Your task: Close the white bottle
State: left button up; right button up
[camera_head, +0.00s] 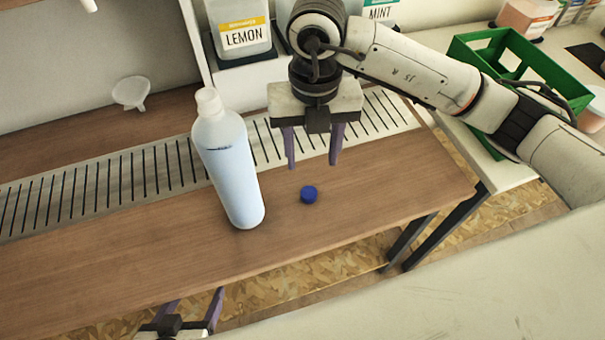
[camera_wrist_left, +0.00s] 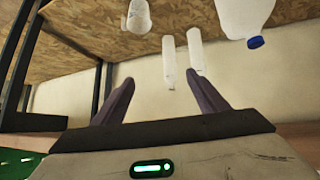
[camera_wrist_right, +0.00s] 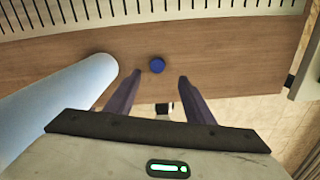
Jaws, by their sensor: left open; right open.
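The white bottle (camera_head: 228,165) stands on the wooden table, with a bare white neck and a pale bluish body. It also fills the left of the right wrist view (camera_wrist_right: 55,105). A small blue cap (camera_head: 309,194) lies on the table to its right. My right gripper (camera_head: 312,165) is open and empty, pointing down above the table near the cap. In the right wrist view the cap (camera_wrist_right: 156,65) shows just beyond the gap between the fingertips. My left gripper (camera_head: 190,305) is open and empty, low at the table's front edge; the left wrist view shows its fingers (camera_wrist_left: 160,80) apart.
A slotted metal strip (camera_head: 90,190) runs along the table behind the bottle. A white funnel (camera_head: 131,92) and a LEMON drum (camera_head: 240,35) are at the back. A green crate (camera_head: 520,60) stands at the right. The left wrist view shows a blue-capped jug (camera_wrist_left: 243,18) and other white bottles.

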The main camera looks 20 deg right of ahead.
send_over(309, 192)
jog(key=f, duration=0.4)
jog(key=shift+d+f, duration=0.1)
jog(key=shift+d, duration=0.1)
jog(key=shift+f, duration=0.35)
pick_arm(q)
jog(key=shift+s+f, duration=0.3)
jog(key=shift+s, duration=0.35)
pick_arm(e)
jog(key=shift+f, duration=0.1)
jog(key=f, duration=0.4)
jog(key=shift+a+f, duration=0.25)
jog(key=shift+f, duration=0.35)
pick_arm(q)
jog(key=shift+s, duration=0.3)
pick_arm(e)
jog(key=c, duration=1.1)
